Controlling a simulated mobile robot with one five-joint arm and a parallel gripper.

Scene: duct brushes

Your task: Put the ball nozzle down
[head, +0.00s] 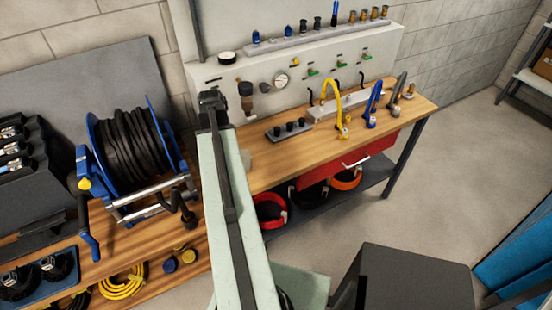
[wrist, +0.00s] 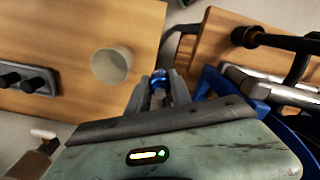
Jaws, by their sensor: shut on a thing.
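In the wrist view my gripper (wrist: 160,84) is shut on a small blue piece, the ball nozzle (wrist: 158,76). Only its blue upper part shows between the fingers; the rest is hidden. The gripper appears over the edge of the wooden workbench (wrist: 135,25), with a pale round cup (wrist: 110,65) on the bench to its left, apart from it. In the head view my arm hides the gripper and the nozzle. The workbench (head: 260,175) extends to the right of my arm.
A dark rack with black pegs (wrist: 28,78) stands left of the cup; it also shows in the head view (head: 288,131). Hoses with coloured nozzles (head: 345,120) stand farther right. A blue hose reel (head: 135,150) is on the left bench. A floor gap separates the benches.

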